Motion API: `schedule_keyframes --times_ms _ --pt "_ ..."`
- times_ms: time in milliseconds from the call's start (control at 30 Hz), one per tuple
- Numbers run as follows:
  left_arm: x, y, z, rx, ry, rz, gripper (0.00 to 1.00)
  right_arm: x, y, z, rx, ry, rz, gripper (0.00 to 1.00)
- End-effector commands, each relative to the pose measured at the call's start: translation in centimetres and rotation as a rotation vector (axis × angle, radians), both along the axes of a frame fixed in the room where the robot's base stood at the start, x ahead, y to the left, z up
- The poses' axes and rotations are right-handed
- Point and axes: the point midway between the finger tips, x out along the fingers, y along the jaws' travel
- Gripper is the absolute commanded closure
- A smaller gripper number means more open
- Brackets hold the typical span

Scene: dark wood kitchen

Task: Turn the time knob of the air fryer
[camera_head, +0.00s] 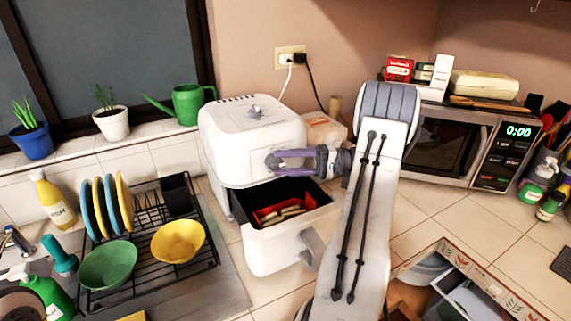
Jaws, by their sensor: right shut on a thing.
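The white air fryer (240,135) stands on the tiled counter in the middle of the view. Its drawer (283,249) is pulled out, with a red container and pale food pieces inside. My right gripper (272,160) reaches in from the right, with its purple-grey fingers against the fryer's front, above the drawer. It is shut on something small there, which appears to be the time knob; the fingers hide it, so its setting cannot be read. A small silver piece (255,112) shows on the fryer's top. My left gripper is not in view.
A dish rack (150,290) with plates and bowls (178,242) stands left of the fryer. A microwave (490,150) is at the back right. An open decorated box (485,275) lies at the lower right. The drawer handle (312,248) sticks out below my right gripper.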

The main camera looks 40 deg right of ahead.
Motion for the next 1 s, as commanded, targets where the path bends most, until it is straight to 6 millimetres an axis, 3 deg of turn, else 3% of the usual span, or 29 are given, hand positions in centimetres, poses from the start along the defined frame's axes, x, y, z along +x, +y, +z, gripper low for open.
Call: schedule_keyframes --times_ms 333,367,400,433,767,1000 --pt "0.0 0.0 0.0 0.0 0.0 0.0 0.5 0.0 0.1 -0.1 0.002 0.002 0.001 1.0" --pt "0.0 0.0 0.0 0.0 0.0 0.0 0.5 0.0 0.1 -0.1 0.002 0.002 0.001 0.36" --pt "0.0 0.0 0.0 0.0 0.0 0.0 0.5 0.0 0.1 -0.1 0.002 0.002 0.001 0.21" --pt "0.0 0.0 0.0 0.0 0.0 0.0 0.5 0.0 0.1 -0.1 0.002 0.002 0.001 0.18" --pt "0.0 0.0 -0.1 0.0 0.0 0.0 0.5 -0.1 -0.2 -0.1 0.001 0.001 -0.001 0.18" --pt "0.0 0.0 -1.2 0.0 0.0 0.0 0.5 -1.9 -2.8 -0.5 -0.001 0.0 -0.005 0.18"
